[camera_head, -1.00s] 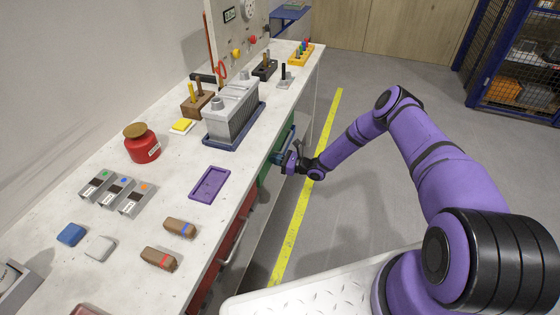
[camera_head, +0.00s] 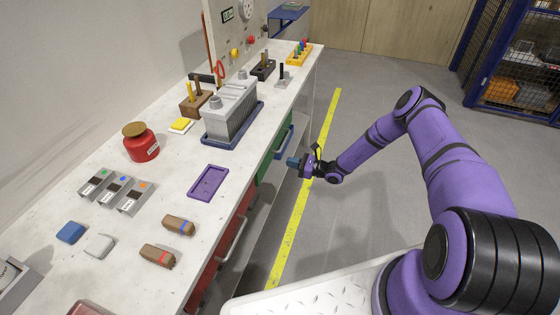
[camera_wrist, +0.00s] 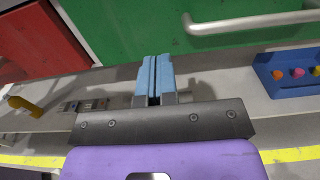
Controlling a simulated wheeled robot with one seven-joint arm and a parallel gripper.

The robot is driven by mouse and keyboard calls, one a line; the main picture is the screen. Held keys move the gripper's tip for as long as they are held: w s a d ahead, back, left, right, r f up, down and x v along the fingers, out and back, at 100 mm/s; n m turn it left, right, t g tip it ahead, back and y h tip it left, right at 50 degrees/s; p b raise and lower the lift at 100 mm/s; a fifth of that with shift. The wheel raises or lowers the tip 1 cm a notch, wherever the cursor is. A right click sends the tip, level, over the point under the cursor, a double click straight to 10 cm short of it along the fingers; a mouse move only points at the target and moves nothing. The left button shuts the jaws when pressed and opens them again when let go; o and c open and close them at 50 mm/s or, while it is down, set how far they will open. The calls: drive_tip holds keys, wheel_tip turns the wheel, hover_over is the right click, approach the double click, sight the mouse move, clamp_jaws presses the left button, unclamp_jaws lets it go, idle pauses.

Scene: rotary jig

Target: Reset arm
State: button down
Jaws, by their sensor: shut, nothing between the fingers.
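My purple arm reaches out to the right of the workbench (camera_head: 110,262). My gripper (camera_head: 292,162) is over the floor side of the bench front, apart from the green drawer front (camera_head: 270,164). In the wrist view, my gripper (camera_wrist: 154,75) has its two blue fingers together, with nothing between them. The green drawer front (camera_wrist: 150,25) with its metal handle (camera_wrist: 240,22) lies beyond the fingertips there.
On the bench stand a grey finned block on a blue tray (camera_head: 208,139), a red jar (camera_head: 141,146) and a purple tray (camera_head: 208,181). A blue bin (camera_wrist: 290,72) with colored pieces is at right in the wrist view. The floor (camera_head: 390,200) beside the bench is clear.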

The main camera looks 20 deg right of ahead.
drive_tip(key=v, duration=0.6)
wheel_tip(320, 180, up, 21)
drive_tip(key=a+n+g, duration=0.2)
drive_tip(key=n+g, duration=0.6)
drive_tip(key=n, duration=0.2)
drive_tip(key=s+a+r+n+g+h, duration=0.1)
drive_tip(key=s+r+n+h, duration=0.3)
drive_tip(key=r, duration=0.6)
drive_tip(key=s+a+r+n+g+h, duration=0.25)
drive_tip(key=s+r, duration=0.35)
drive_tip(key=r, duration=0.4)
drive_tip(key=s+d+r+n+t+h, duration=0.1)
drive_tip(key=s+r+n+t+h, duration=0.1)
drive_tip(key=s+r, duration=0.4)
drive_tip(key=s+d+r+n+t+h, duration=0.2)
drive_tip(key=s+r, duration=0.5)
drive_tip(key=s, duration=0.8)
drive_tip(key=s+d+r+n+t+h, duration=0.2)
drive_tip(key=s+r+n+h, duration=0.2)
drive_tip(key=s, duration=0.7)
wheel_tip(320, 180, up, 2)
drive_tip(key=shift+r+t, duration=0.2)
drive_tip(key=shift+t, duration=0.15)
drive_tip(key=shift+h, duration=0.25)
